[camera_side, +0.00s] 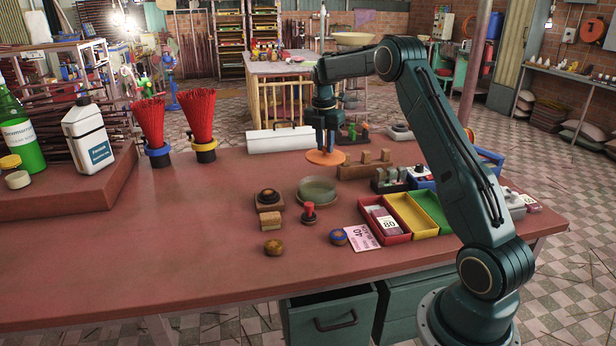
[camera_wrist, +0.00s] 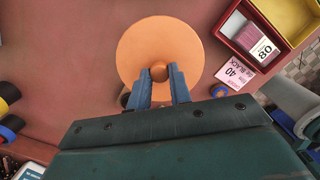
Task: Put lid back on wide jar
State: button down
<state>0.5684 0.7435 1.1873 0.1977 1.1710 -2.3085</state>
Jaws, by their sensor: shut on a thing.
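The lid is a flat orange disc (camera_side: 325,158) with a small round knob; it also shows face-on in the wrist view (camera_wrist: 160,45). My gripper (camera_side: 325,148) is shut on the knob, its two blue fingers (camera_wrist: 159,76) on either side of it. The lid hangs roughly level. The wide jar (camera_side: 317,189) is a low, round, greenish glass dish, open at the top, standing on the red table. In the side view the lid appears above and behind it, apart from it. In the wrist view I cannot make out the jar; the lid and fingers cover much of the middle.
A red tray (camera_side: 396,239), a yellow tray (camera_side: 409,214) and a pink card (camera_side: 361,238) lie right of the jar. A red-topped stamp (camera_side: 309,211) stands close in front of it. A wooden block (camera_side: 269,208) sits left. The table's left middle is clear.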

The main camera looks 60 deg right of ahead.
aim_at(318, 157)
jog(key=shift+w+a+f, duration=0.35)
jog(key=shift+a+f, duration=0.15)
jog(key=shift+a, duration=0.1)
jog(key=shift+w+a+f, duration=0.3)
jog(key=shift+a+f, duration=0.15)
jog(key=shift+a, duration=0.1)
jog(key=shift+f, duration=0.2)
jog(key=shift+f, duration=2.95)
jog(key=shift+f, duration=0.2)
jog(key=c, duration=0.7)
grip_release()
jog(key=shift+r, duration=0.15)
